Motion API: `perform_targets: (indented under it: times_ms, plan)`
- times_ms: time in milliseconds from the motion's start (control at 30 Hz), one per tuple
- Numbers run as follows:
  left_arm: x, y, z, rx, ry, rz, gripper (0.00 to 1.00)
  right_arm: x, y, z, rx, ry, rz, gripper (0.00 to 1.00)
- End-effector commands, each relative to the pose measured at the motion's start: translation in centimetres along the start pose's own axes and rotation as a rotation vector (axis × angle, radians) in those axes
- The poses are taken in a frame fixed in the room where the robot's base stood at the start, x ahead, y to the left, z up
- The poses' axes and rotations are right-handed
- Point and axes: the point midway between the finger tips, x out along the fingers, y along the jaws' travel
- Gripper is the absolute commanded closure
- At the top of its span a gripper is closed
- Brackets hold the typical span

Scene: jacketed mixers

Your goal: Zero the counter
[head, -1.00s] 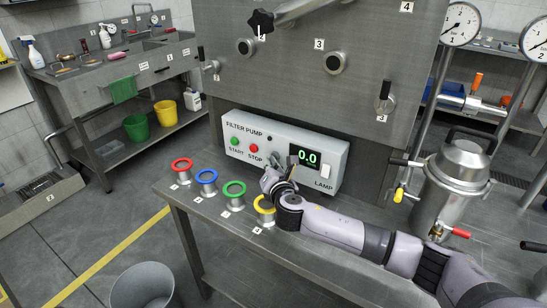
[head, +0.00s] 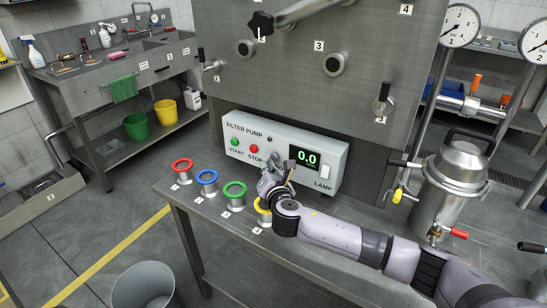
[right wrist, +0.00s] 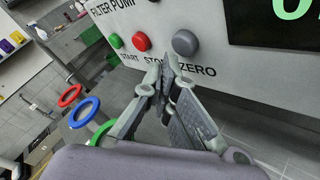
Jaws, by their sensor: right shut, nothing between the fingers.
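The counter's display (head: 307,156) reads 0.0 on the white filter pump box (head: 240,147). In the right wrist view the grey ZERO button (right wrist: 185,43) sits right of the red STOP button (right wrist: 141,41) and the green START button (right wrist: 115,40). In the head view my right gripper hides the ZERO button. My right gripper (head: 279,165) is shut and empty in front of the box. In the right wrist view its fingertips (right wrist: 166,68) are just below and left of the ZERO button, apparently apart from it. My left gripper is not in view.
Red (head: 182,165), blue (head: 207,177), green (head: 234,190) and yellow (head: 261,206) rings stand along the bench's front edge. A steel vessel (head: 455,175) with valves stands at the right.

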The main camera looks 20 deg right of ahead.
Motion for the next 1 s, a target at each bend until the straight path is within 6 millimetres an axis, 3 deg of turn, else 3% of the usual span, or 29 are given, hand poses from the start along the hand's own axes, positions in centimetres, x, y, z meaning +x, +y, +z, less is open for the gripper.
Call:
perform_targets:
  times_ms: [267,700,1000]
  plan:
    - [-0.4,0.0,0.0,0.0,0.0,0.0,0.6,-0.6,0.5,-0.4,0.0,0.003,0.001,1.0]
    - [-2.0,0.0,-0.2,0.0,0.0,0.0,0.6,-3.4,2.5,-2.5,0.0,0.003,0.001,1.0]
    - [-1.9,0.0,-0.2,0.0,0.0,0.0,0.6,-3.5,2.5,-2.6,0.0,0.001,0.0,1.0]
